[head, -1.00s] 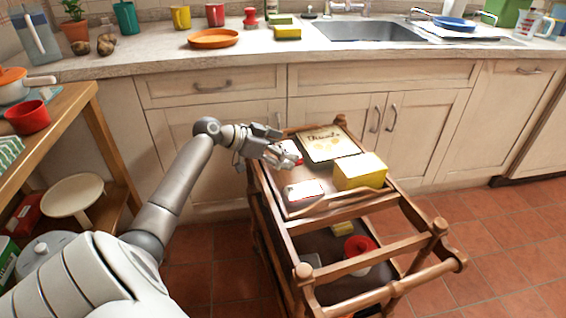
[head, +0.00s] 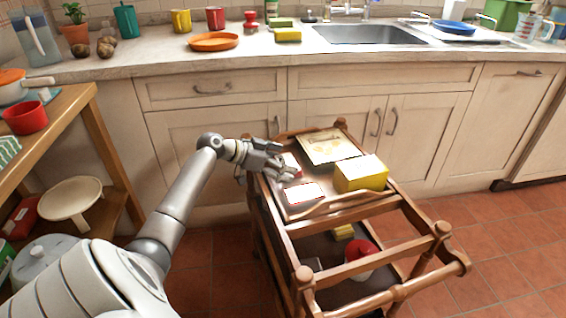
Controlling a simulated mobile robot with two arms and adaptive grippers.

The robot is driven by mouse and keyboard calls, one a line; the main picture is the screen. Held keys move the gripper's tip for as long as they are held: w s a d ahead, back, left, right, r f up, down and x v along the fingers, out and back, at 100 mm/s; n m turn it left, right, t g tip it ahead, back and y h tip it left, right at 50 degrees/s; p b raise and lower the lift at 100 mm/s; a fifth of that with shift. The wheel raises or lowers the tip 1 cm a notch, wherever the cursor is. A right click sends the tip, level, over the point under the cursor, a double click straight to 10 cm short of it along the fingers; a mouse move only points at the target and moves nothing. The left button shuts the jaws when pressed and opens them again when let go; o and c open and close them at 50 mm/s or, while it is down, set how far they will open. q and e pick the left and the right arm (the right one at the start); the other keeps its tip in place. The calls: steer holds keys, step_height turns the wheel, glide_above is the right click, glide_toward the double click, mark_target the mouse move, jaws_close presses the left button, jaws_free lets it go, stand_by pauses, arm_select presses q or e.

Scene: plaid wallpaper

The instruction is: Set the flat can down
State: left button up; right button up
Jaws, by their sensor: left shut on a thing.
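My left gripper (head: 281,171) is over the left part of the wooden cart's top tray (head: 332,203), low and close to the tray. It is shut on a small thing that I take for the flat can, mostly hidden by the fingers. A bit of white and red (head: 291,159) shows just behind the fingers; I cannot tell whether it is part of the held thing. I cannot tell whether the held thing touches the tray. My right gripper is not in view.
On the tray are a white flat item with a red edge (head: 304,194), a yellow box (head: 360,173) and a cream printed packet (head: 328,146). A red-lidded container (head: 358,258) stands on the lower shelf. The counter (head: 260,54) is behind the cart.

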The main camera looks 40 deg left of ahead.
arm_select(q)
steer(key=o, duration=0.8)
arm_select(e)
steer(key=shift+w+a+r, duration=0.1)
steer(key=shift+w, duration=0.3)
arm_select(q)
steer(key=shift+r, duration=0.15)
steer(key=p+v, duration=0.1)
steer(key=v, duration=1.1)
steer(key=shift+p, duration=0.4)
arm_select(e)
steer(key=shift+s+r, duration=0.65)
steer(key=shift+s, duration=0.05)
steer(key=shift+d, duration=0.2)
